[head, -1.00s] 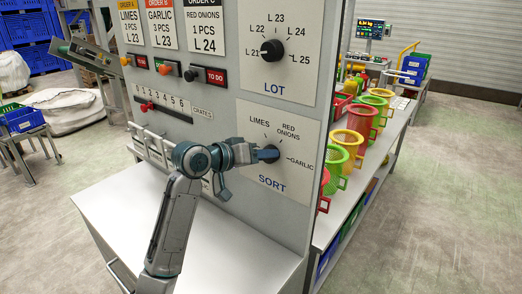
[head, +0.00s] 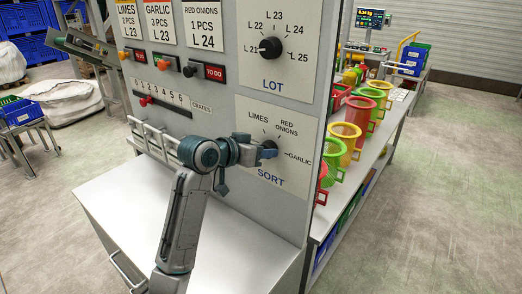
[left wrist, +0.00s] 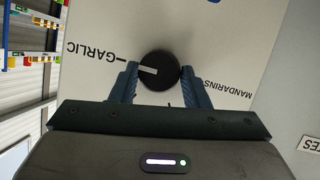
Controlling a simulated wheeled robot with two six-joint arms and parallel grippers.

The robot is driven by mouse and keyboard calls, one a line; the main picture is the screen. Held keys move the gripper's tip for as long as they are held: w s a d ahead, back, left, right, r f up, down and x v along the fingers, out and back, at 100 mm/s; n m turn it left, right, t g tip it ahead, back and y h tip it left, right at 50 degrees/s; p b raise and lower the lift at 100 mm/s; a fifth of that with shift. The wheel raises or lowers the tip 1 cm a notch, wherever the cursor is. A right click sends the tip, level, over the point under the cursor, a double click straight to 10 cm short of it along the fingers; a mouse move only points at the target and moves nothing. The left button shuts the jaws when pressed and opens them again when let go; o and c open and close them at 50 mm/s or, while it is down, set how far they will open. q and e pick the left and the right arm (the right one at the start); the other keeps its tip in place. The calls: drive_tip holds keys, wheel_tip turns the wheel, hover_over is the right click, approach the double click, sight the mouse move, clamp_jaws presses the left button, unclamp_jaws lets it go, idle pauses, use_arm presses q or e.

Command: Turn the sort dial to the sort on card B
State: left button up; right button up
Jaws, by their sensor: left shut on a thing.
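The sort dial (left wrist: 161,71) is a round black knob with a white pointer line on the lower panel plate (head: 250,113). In the left wrist view the pointer faces the GARLIC mark, roughly in line with its tick. My left gripper (head: 268,151) is at the dial, with one finger on each side of the knob, shut on it; the gripper also shows in the left wrist view (left wrist: 159,82). The gripper hides most of the dial in the head view. Card B (head: 160,24), with a red-orange header cut by the top edge, reads GARLIC, 3 PCS, L 23. My right gripper is out of view.
Above is the lot dial (head: 269,47). The crates slider (head: 144,101) and small switches (head: 189,70) are to the left. A rail (head: 150,140) and a bare metal shelf (head: 240,235) lie below. Coloured baskets (head: 352,135) stand on a bench at the right.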

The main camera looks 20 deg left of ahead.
use_arm(q)
drive_tip(key=shift+f, duration=0.15)
drive_tip(key=o, duration=1)
drive_tip(key=shift+c, duration=0.2)
drive_tip(key=b+v, duration=0.3)
drive_tip(key=v, duration=0.7)
drive_tip(key=shift+s, duration=0.35)
drive_tip(key=shift+a, duration=0.1)
